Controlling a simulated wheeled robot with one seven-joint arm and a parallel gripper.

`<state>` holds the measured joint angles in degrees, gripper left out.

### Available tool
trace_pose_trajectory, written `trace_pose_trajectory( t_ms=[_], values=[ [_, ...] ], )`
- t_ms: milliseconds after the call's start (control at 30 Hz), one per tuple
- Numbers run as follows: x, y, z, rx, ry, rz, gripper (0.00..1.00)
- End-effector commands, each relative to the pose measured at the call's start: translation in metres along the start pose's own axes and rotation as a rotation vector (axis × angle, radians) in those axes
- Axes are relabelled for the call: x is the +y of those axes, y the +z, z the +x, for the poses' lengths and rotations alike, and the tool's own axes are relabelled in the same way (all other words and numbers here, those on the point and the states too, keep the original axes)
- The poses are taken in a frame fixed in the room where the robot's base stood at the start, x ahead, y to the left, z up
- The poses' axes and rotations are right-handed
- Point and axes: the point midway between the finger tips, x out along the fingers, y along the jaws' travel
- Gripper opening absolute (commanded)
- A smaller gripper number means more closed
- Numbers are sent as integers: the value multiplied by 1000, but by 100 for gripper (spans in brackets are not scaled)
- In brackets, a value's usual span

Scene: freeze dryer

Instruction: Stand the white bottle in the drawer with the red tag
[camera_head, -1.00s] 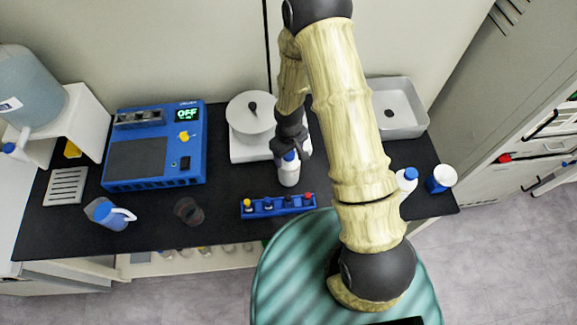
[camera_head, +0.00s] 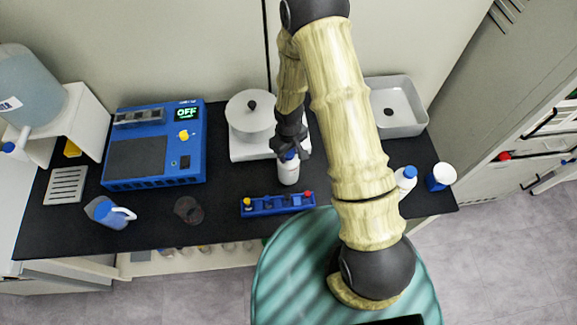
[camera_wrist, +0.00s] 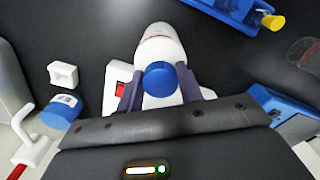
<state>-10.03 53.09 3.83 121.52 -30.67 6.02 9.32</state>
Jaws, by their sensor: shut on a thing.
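The white bottle (camera_head: 288,173) with a blue cap is upright at the bench's middle, in front of the white balance-like device. My gripper (camera_head: 290,153) is shut on it near the cap. In the wrist view the bottle (camera_wrist: 158,42) sits between the two dark fingers of my gripper (camera_wrist: 160,88). I cannot tell if its base touches the bench. A red tag (camera_head: 505,157) shows on the front of the drawer cabinet (camera_head: 530,170) at the right. The inside of that drawer is not visible.
A blue rack (camera_head: 277,204) stands close in front of the bottle. A second white bottle with a blue cap (camera_head: 405,180) and a blue-and-white cup (camera_head: 440,177) are at the right. A blue machine (camera_head: 155,145) and a dark glass (camera_head: 188,210) are at the left.

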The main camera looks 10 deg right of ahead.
Motion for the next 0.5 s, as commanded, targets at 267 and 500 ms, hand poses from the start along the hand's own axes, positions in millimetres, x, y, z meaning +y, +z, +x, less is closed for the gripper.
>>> trace_pose_trajectory(
  t_ms=[267, 500],
  values=[
    [-1, 3, 4, -8, -3, -1, 0],
    [-1, 2, -4, -7, -4, 0, 0]
  ],
)
